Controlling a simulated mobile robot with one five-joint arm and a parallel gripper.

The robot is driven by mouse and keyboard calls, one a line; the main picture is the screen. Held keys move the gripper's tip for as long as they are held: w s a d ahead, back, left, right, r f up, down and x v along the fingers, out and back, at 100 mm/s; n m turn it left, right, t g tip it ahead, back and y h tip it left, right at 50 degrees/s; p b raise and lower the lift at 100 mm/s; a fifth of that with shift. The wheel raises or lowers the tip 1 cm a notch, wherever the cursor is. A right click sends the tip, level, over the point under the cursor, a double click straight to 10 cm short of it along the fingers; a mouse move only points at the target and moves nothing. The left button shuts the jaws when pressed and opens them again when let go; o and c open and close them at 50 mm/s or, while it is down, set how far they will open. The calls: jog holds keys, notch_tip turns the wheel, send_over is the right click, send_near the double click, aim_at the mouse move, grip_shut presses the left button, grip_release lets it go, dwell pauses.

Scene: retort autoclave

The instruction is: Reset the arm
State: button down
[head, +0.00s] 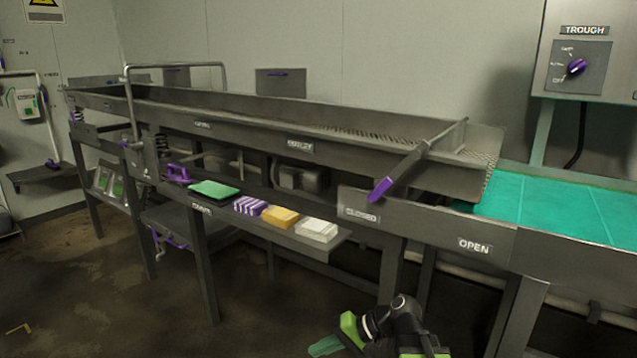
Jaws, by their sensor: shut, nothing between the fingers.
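My arm shows at the bottom of the head view, right of centre, folded low in front of the trough frame. My gripper (347,332) is at its left end, a green block beyond a black and white ring. It points left and down, is shut and looks empty. It is apart from the shelf and the trough. The fingertips are small and hard to make out. A flat teal patch (325,346) shows just below left of it; I cannot tell what it is.
A shelf (325,250) below holds a green pad, a striped block, and yellow and white blocks. A teal belt (560,205) lies right. Floor (110,315) at left is mostly clear.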

jog(key=s+d+f+g+h, duration=0.1)
jog(key=s+d+f+h, duration=0.1)
jog(key=d+f+h, duration=0.45)
jog(key=s+d+f+h, duration=0.2)
jog(key=d+f+h, duration=0.15)
jog(key=d, duration=0.55)
notch_tip(320, 180, up, 26)
jog(key=p, duration=2.5)
jog(key=shift+w+d+n+h+p, duration=0.15)
jog(key=shift+d+n+h+p, duration=0.15)
jog(key=shift+d+h+p, duration=0.1)
